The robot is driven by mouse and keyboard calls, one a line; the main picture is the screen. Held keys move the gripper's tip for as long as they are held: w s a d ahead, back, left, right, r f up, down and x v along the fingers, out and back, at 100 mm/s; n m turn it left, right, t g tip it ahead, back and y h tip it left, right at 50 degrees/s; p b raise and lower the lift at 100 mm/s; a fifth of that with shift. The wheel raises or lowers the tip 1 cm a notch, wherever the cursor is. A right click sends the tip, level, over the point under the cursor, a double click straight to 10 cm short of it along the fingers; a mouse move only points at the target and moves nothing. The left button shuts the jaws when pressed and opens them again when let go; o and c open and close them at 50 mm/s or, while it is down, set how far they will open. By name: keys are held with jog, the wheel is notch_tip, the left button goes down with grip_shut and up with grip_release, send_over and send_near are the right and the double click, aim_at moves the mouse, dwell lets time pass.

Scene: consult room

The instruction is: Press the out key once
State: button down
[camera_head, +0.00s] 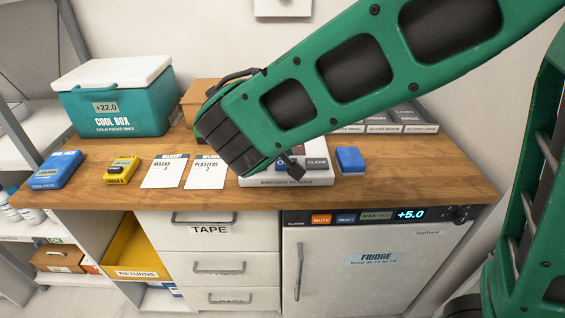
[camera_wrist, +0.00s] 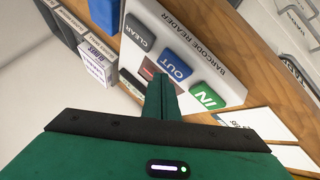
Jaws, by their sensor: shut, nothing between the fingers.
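The barcode reader (camera_head: 306,181) is a pale box lying on the wooden counter, partly hidden by my arm in the head view. The wrist view shows its face (camera_wrist: 190,48), with a blue OUT key (camera_wrist: 176,65), a green IN key (camera_wrist: 205,97) and a grey CLEAR key (camera_wrist: 137,42). In the head view the grey CLEAR key (camera_head: 317,163) shows, and the blue OUT key is mostly covered. My gripper (camera_head: 296,172) is shut and empty over the reader. In the wrist view its fingertips (camera_wrist: 161,82) overlap the area beside the OUT key; I cannot tell whether they touch.
A blue block (camera_head: 350,160) stands right of the reader, with grey boxes (camera_head: 405,118) behind. Paper cards (camera_head: 163,172), a yellow device (camera_head: 121,170), a blue cold pack (camera_head: 56,170) and a teal cool box (camera_head: 118,105) lie leftward. A fridge (camera_head: 370,265) is below.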

aim_at(285, 166)
jog(key=shift+f, duration=0.1)
jog(key=shift+s+f, duration=0.1)
jog(key=shift+f, duration=0.2)
jog(key=shift+f, duration=0.5)
dwell(1.2)
jog(key=shift+r, duration=0.95)
jog(key=shift+r, duration=0.15)
jog(key=shift+r, duration=2.35)
